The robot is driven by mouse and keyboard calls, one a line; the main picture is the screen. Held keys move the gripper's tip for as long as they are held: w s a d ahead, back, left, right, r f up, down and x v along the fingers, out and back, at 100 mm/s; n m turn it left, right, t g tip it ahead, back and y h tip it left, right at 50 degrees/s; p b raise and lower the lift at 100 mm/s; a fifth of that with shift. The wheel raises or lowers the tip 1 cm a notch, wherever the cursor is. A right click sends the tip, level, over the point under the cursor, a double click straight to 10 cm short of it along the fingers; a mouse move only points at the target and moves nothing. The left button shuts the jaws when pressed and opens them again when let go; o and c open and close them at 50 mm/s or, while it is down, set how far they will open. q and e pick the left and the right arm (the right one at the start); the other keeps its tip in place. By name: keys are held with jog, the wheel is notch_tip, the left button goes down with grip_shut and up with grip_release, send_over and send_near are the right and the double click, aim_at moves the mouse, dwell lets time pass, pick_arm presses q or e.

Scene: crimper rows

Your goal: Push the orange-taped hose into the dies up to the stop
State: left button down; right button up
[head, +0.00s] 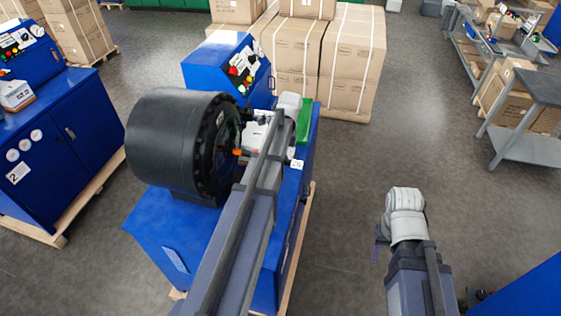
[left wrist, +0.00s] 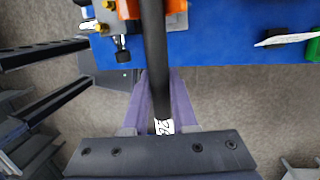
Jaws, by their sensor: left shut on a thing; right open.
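The crimper's black round head (head: 170,140) stands on a blue cabinet (head: 165,235) in the head view. Its die opening faces right and is mostly hidden behind my left arm. My left gripper (left wrist: 160,85) is shut on a black hose (left wrist: 155,50), which runs up the left wrist view between its purple fingers. A white printed label (left wrist: 163,127) is on the hose near the gripper. A small orange patch (head: 238,152) shows by the die opening; I cannot tell if it is the tape. The hose end is hidden. My right gripper (head: 380,242) is open and empty, right of the machine.
A blue control box (head: 225,65) and a green tray (head: 304,122) are at the machine's far side. An orange part (left wrist: 130,8) and a black knob (left wrist: 121,56) lie close to the hose. Cartons (head: 345,55) stand behind. Open floor lies to the right.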

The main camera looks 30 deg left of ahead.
pick_arm(q)
jog(key=shift+r, duration=0.25)
jog(key=shift+r+p, duration=0.6)
jog(key=shift+p, duration=0.2)
jog(key=c, duration=0.6)
grip_release()
jog(key=shift+o, duration=0.2)
jog(key=o, duration=0.6)
jog(key=shift+c, duration=0.2)
jog(key=shift+r, duration=0.1)
